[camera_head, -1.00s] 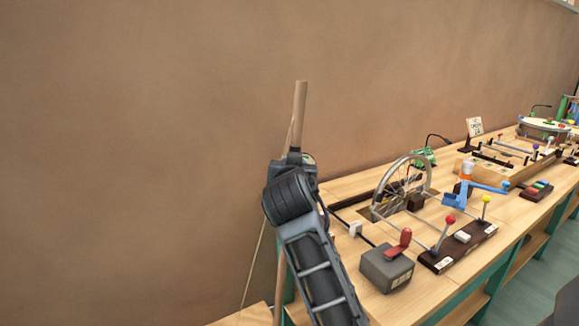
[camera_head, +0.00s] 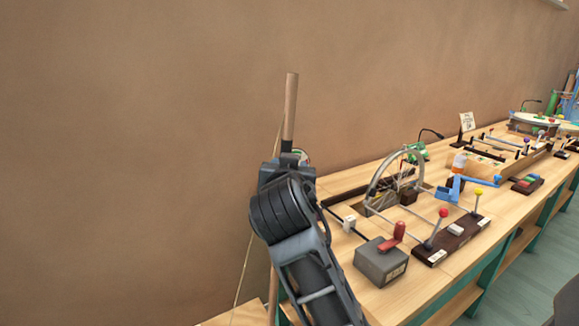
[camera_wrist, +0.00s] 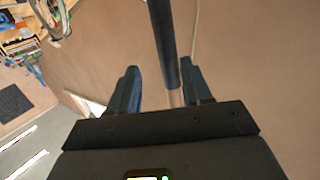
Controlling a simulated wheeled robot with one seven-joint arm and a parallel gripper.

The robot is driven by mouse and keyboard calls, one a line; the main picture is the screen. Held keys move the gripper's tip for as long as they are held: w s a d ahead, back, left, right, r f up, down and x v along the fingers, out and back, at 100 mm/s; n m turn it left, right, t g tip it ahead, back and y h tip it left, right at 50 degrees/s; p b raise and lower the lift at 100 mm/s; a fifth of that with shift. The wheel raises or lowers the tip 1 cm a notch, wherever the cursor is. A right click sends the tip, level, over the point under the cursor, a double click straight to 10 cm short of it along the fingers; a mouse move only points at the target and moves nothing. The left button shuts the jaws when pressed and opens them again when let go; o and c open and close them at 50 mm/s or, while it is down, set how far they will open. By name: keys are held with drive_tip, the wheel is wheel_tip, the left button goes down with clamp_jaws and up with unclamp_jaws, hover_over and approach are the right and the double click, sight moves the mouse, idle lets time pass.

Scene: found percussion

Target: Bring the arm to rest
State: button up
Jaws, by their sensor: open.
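My gripper shows in the wrist view (camera_wrist: 162,70) with its two dark fingers apart. A pole with a dark grip section (camera_wrist: 164,40) runs through the gap between the fingers in that picture. I cannot tell whether it lies between them or beyond them; no finger is seen closed on it. In the head view my arm rises from the bottom middle, and its wrist end hides the middle of the wooden pole (camera_head: 290,105). The fingers are hidden there behind my wrist.
A long wooden bench (camera_head: 405,295) runs along the brown wall to the right. It holds a wheel device (camera_head: 397,160), a grey box with a red lever (camera_head: 381,262), and a dark block with ball-topped levers (camera_head: 452,241). The wall at left is bare.

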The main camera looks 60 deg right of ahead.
drive_tip(key=shift+s+a, duration=0.15)
drive_tip(key=shift+a, duration=0.2)
idle(0.3)
drive_tip(key=s+a+f+n+t+y, duration=0.2)
drive_tip(key=a+f+n+t+y, duration=0.2)
drive_tip(key=a+f+n, duration=0.35)
drive_tip(key=s+a+f+n+t+y, duration=0.3)
drive_tip(key=a+f+n+y, duration=0.1)
drive_tip(key=a+f, duration=0.5)
drive_tip(key=s+a+r+n+y, duration=0.1)
drive_tip(key=s+a+y, duration=0.2)
drive_tip(key=s+a, duration=0.4)
drive_tip(key=s+a+n+t+y, duration=0.1)
drive_tip(key=s+a+n+y, duration=0.1)
drive_tip(key=s+a, duration=0.5)
drive_tip(key=s+y, duration=0.1)
drive_tip(key=s, duration=0.4)
drive_tip(key=shift+r+t+y, duration=0.3)
drive_tip(key=shift+r+y, duration=0.05)
drive_tip(key=shift+y, duration=0.05)
